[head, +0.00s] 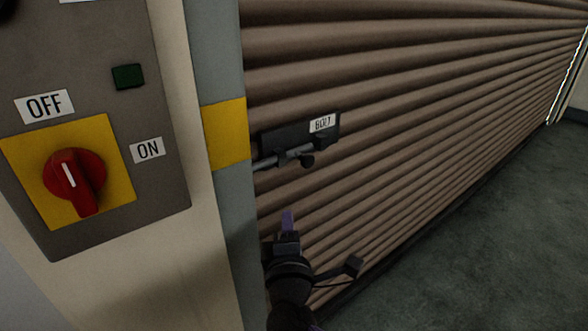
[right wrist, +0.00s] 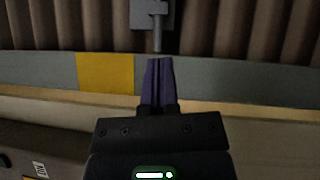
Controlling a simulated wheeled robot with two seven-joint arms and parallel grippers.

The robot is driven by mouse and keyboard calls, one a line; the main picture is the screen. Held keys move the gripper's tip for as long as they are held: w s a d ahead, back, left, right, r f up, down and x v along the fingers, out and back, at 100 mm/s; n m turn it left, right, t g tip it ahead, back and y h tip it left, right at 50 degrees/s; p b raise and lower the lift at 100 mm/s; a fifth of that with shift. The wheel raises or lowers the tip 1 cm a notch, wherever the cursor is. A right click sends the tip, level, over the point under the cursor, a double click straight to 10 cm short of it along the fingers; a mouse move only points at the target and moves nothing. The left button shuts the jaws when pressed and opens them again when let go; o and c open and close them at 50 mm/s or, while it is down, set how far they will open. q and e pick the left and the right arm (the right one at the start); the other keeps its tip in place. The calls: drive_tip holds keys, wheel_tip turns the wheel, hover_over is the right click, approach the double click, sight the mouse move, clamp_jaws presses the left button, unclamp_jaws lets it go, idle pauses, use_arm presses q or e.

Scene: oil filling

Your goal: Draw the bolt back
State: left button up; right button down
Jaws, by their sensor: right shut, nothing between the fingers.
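The bolt (head: 290,156) is a grey rod with a dark knob (head: 307,160), mounted on a dark plate (head: 287,136) labelled BOLT on the brown roller shutter. The rod's left end reaches the grey door post (head: 226,205). In the right wrist view the bolt rod (right wrist: 157,38) runs down from its plate towards the post. My right gripper (head: 287,218) is below the bolt, apart from it in the head view. Its purple fingers (right wrist: 158,65) are shut with nothing between them. My left gripper is not in view.
A grey switch panel (head: 165,185) on the left wall carries a red rotary switch (head: 75,180) on a yellow plate, with OFF and ON labels. The post has a yellow band (head: 225,133). The floor (head: 480,230) at right is clear.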

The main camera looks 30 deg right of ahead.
use_arm(q)
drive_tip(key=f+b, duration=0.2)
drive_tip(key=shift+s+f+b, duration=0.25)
drive_tip(key=shift+b, duration=0.05)
use_arm(e)
drive_tip(key=s+d+x, duration=0.1)
drive_tip(key=d+x, duration=0.1)
drive_tip(key=x, duration=1)
drive_tip(key=shift+d+r, duration=0.2)
drive_tip(key=shift+d, duration=0.2)
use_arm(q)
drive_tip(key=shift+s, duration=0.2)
use_arm(e)
drive_tip(key=shift+w, duration=0.15)
